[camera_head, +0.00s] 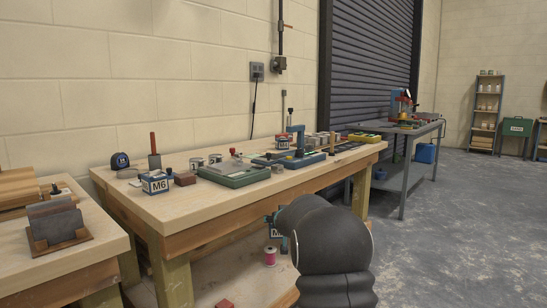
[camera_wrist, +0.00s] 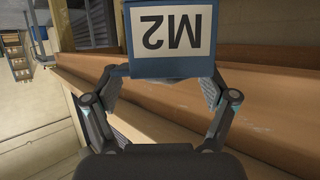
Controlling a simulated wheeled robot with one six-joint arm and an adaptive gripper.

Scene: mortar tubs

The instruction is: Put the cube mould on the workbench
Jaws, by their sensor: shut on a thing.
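My gripper (camera_wrist: 166,84) is shut on a blue cube mould (camera_wrist: 170,58) with a white label reading M2, upside down in the wrist view. In the head view, part of the mould (camera_head: 275,230) shows beside my dark wrist, which hides most of the gripper. The wooden workbench (camera_head: 180,208) stands behind it. The mould appears in front of the bench's front edge, lower in the picture than the top; its exact distance is unclear.
The bench top holds a blue-and-white M6 box (camera_head: 156,183), a green tray (camera_head: 235,173), a blue-based press (camera_head: 297,155) and another labelled box (camera_head: 283,141). A pink spool (camera_head: 270,256) is on the lower shelf. The bench top's front strip is mostly bare.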

